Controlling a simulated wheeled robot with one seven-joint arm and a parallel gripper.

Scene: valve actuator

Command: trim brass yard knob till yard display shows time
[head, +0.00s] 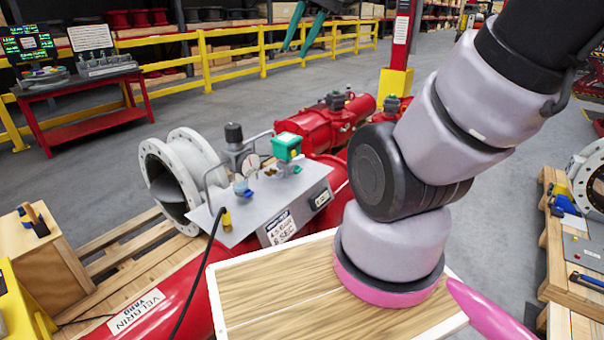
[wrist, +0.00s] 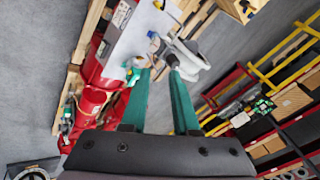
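A grey panel (head: 240,222) on a red actuator carries the fittings. A green box (head: 287,147) with a pale top face stands on it; any reading is too small to read. A small brass-coloured part (head: 270,171) sits left of and below the box; I cannot tell for certain that it is the yard knob. A round dial gauge (head: 250,164) is beside it. A label reading "VELABRIN YARD" (head: 137,313) is on the red cylinder. My gripper (head: 297,52) has teal fingers, apart and empty, high above the panel. In the wrist view my gripper (wrist: 160,68) points toward the fittings.
A black-capped grey fitting (head: 234,134) and a blue-handled part (head: 243,188) stand close on the panel. A card with "SEC" (head: 281,227) is on its front. A large flanged pipe (head: 180,170) stands left. A yellow railing (head: 232,65) runs behind.

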